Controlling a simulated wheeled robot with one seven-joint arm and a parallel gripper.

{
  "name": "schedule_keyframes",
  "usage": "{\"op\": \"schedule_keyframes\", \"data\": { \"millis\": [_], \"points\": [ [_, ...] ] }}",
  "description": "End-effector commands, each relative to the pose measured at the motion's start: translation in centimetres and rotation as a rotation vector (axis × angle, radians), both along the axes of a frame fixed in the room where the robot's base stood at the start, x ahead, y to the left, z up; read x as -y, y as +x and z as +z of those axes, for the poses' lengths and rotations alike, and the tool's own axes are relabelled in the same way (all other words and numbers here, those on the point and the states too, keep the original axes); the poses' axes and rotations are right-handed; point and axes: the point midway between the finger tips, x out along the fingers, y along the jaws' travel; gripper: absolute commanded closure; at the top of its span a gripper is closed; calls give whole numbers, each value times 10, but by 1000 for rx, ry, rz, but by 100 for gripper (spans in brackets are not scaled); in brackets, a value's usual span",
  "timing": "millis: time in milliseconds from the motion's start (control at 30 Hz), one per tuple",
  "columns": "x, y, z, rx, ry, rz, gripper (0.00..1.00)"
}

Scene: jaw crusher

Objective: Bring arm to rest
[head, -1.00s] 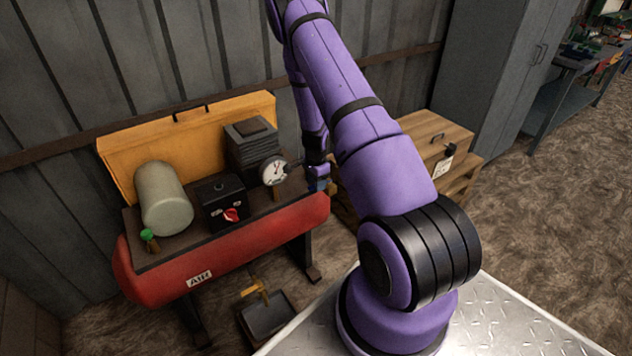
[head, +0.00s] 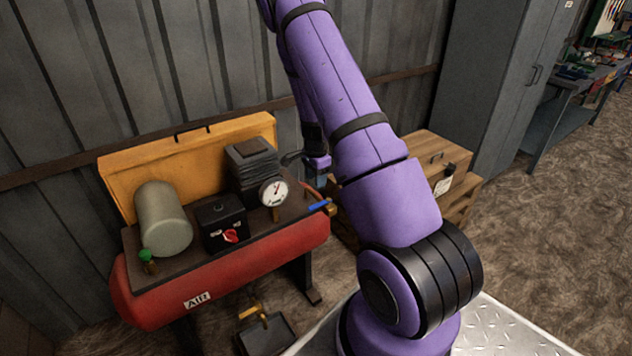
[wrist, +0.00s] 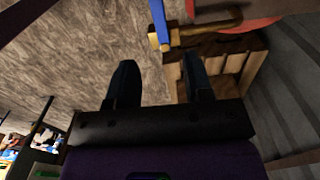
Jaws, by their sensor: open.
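My purple arm rises across the middle of the head view. My gripper hangs behind it, mostly hidden there. In the wrist view my gripper (wrist: 160,85) shows two dark fingers spread apart with nothing between them. The red air compressor (head: 235,262) stands at the left in the head view, with a pressure gauge (head: 273,192) and a black box with a red switch (head: 224,224) on top. A blue-handled valve (head: 318,206) sits at its right end, near my gripper. The blue handle (wrist: 160,22) and its brass fitting (wrist: 205,35) also show beyond the fingers in the wrist view.
A wooden crate (head: 428,160) on a pallet stands right of the compressor. A grey cabinet (head: 497,80) and a workbench (head: 575,95) are further right. A corrugated wall (head: 110,80) closes the back. A black tray (head: 267,338) lies below the compressor. The floor at right is clear.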

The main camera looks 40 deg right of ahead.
Motion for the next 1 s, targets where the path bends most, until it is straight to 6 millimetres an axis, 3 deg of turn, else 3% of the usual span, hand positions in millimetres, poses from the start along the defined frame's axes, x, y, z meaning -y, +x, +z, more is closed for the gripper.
{"op": "schedule_keyframes", "data": {
  "millis": [467,567,667,1000],
  "points": [
    [0,0,0,0,0,1,53],
    [-4,2,7,8,4,16,53],
    [-15,7,29,29,14,61,53],
    [-84,10,148,145,54,358,53]
  ]
}}
